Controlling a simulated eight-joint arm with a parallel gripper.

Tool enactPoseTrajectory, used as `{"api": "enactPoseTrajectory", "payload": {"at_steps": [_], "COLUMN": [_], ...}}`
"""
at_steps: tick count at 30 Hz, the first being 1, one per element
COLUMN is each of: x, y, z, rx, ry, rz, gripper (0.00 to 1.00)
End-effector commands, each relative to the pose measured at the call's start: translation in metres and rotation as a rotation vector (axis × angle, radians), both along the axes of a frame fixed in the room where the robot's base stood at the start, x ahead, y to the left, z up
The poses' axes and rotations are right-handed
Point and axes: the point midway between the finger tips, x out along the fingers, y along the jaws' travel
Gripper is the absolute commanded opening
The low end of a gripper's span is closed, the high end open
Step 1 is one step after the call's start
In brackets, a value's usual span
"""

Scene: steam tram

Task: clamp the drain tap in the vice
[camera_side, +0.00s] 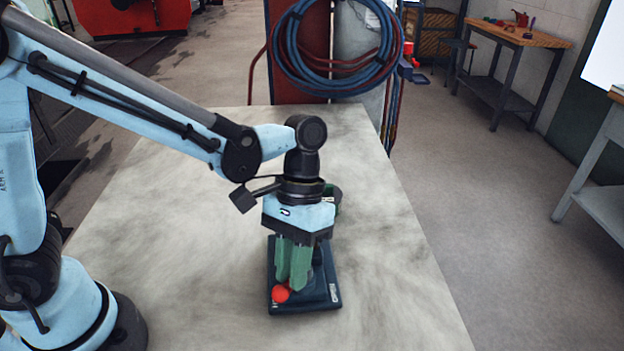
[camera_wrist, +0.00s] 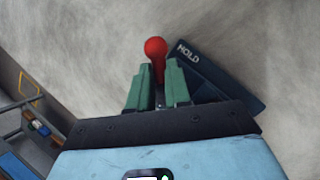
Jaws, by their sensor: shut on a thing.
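A dark blue base plate (camera_side: 318,297), which looks like the base of the vice, lies flat on the table under my gripper. It also shows in the wrist view (camera_wrist: 228,85), marked "HOLD". A red ball knob (camera_side: 281,294) sits low over its near left part. In the wrist view the knob (camera_wrist: 155,48) stands at the tips of my green fingers. My gripper (camera_side: 290,284) points down and is shut on the handle with this knob. My gripper and wrist hide most of the vice. I cannot make out the drain tap or whether the jaws hold it.
The pale mottled table (camera_side: 400,290) is clear around the plate. A small green part (camera_side: 334,197) shows behind my wrist; I cannot tell what it is. Coiled blue and red hoses (camera_side: 335,85) hang beyond the table's far edge. A wooden-topped bench (camera_side: 515,35) stands far off.

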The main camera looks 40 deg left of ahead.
Motion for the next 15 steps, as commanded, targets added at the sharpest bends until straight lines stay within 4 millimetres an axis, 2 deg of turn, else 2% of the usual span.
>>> {"api": "enactPoseTrajectory", "payload": {"at_steps": [15], "x": [-0.0022], "y": [0.0007], "z": [0.0001], "rx": [-0.002], "ry": [0.006], "rz": [-0.065], "gripper": [0.0]}}
